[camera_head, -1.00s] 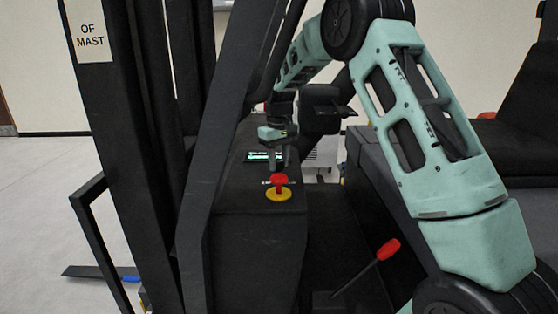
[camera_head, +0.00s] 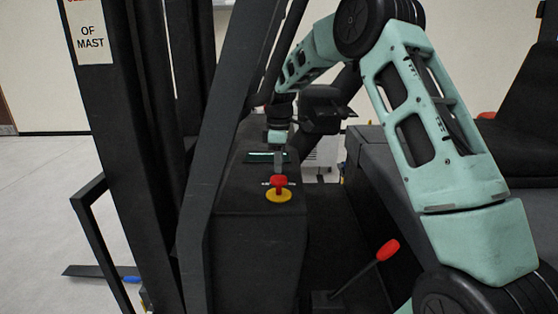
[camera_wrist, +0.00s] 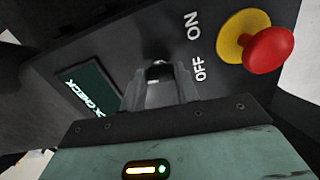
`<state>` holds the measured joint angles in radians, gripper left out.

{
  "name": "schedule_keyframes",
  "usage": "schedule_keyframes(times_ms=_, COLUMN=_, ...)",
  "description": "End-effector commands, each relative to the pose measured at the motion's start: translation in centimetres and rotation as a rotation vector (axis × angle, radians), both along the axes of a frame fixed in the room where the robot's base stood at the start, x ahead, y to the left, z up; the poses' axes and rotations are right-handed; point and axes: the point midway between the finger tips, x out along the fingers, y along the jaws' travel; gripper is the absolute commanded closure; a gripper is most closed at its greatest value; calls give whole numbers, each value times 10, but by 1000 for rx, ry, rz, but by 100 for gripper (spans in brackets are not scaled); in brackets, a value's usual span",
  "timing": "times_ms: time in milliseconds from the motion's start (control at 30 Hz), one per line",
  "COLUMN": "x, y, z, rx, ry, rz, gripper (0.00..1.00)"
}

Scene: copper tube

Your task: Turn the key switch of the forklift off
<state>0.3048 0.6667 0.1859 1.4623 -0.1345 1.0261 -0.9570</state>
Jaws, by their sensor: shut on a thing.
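My gripper (camera_wrist: 161,92) is shut on the key switch (camera_wrist: 156,71) on the forklift's dark panel. The key shows as a small metallic piece between the fingertips, and the fingers hide most of it. The "OFF" label (camera_wrist: 200,69) lies just right of the fingertips, with the "ON" label (camera_wrist: 193,26) above it in the wrist view. In the head view my gripper (camera_head: 277,158) points down at the console, behind the red button, and the key cannot be made out.
A red mushroom button (camera_wrist: 268,50) on a yellow base stands close to the right of the fingers. A small display (camera_wrist: 84,94) is to their left. In the head view a frame post (camera_head: 228,130) rises beside the console, and a red-knobbed lever (camera_head: 387,250) stands lower right.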

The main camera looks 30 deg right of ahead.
Motion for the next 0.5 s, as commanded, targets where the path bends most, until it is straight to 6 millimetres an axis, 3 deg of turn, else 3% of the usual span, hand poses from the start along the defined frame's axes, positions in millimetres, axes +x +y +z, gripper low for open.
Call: schedule_keyframes(times_ms=500, x=1, y=0, z=2, rx=-1, ry=-6, rz=124, gripper=92)
